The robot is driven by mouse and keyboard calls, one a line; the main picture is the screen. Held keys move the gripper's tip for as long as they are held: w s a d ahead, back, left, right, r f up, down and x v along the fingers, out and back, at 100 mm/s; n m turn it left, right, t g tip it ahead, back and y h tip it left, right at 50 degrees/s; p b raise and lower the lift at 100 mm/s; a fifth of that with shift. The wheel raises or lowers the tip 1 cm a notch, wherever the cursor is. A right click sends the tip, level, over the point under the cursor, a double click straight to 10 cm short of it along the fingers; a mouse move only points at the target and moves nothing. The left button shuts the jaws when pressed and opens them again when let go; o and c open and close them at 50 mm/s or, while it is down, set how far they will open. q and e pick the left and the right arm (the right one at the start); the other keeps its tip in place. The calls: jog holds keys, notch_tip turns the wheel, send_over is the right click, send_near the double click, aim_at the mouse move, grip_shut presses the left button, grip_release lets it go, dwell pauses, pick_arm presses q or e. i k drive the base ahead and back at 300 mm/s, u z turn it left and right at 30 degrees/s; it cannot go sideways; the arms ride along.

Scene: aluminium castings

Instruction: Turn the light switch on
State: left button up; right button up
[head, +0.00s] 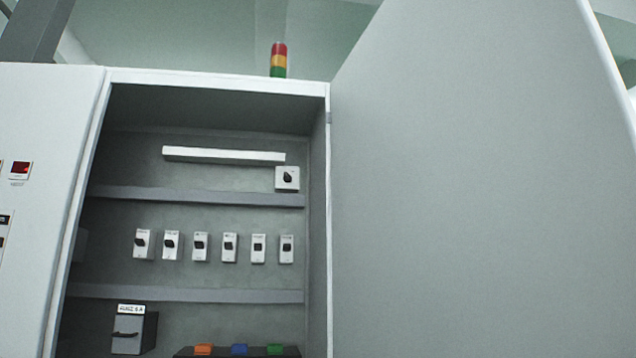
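A small white switch box with a black rotary knob (287,178) is mounted at the upper right of the open cabinet's back panel. A long white bar, which looks like a lamp (224,155), runs just above and left of it. Lower down is a row of several white switches with black levers (200,246). I cannot read any labels that tell which is the light switch. Neither of my grippers is in view.
The grey cabinet (216,77) stands open, its large door (470,190) swung out to the right. Inside are horizontal rails (200,196), a dark box with a handle (128,335) and orange, blue and green blocks (239,349). A red-yellow-green signal tower (279,60) stands on top.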

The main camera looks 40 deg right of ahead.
aim_at(288, 178)
jog(key=z, duration=0.55)
jog(key=i, duration=0.75)
jog(key=z, duration=0.2)
